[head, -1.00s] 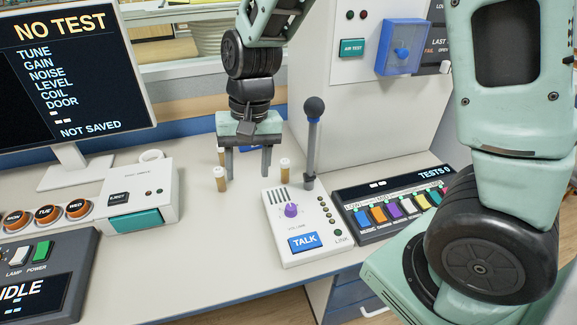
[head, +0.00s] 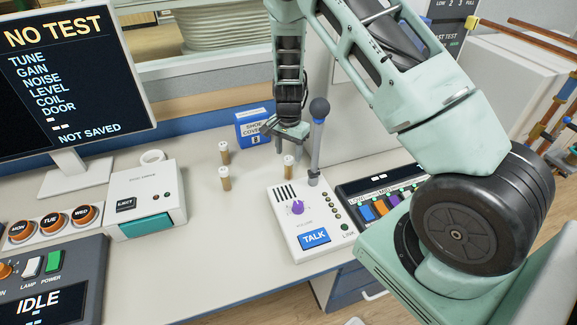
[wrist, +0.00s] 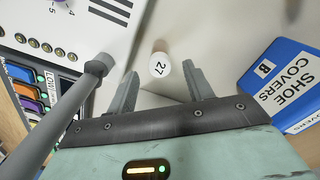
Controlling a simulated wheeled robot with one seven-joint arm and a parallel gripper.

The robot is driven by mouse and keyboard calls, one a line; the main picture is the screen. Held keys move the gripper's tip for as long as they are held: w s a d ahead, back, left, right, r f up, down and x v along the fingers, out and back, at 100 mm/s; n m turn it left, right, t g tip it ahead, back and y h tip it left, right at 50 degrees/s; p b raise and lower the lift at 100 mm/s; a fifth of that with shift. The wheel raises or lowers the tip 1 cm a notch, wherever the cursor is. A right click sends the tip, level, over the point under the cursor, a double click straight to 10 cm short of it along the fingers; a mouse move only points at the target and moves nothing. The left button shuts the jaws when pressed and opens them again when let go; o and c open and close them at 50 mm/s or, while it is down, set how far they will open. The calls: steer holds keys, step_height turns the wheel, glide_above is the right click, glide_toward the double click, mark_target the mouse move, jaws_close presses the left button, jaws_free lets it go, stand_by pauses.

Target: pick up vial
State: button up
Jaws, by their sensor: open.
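Three small tan vials with white caps stand upright on the desk in the head view: one at the back left (head: 224,152), one in front of it (head: 225,178), and one at the right (head: 288,166) beside the intercom. My gripper (head: 292,147) points down just behind and above the right vial. In the wrist view my gripper (wrist: 161,76) is open and empty. A vial with cap number 27 (wrist: 160,64) shows between and just beyond its fingertips; it appears to be the right one. Numbers on the other caps are too small to read.
The intercom (head: 310,238) with its upright microphone (head: 318,135) stands close to the right vial; the microphone also runs beside my left finger in the wrist view (wrist: 75,105). A blue shoe covers box (head: 254,128) is behind. The desk front is clear left of the intercom.

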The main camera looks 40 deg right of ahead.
mark_target(288, 167)
steer(key=shift+f+p, duration=1.1)
steer(key=shift+f, duration=2.7)
steer(key=c, duration=1.1)
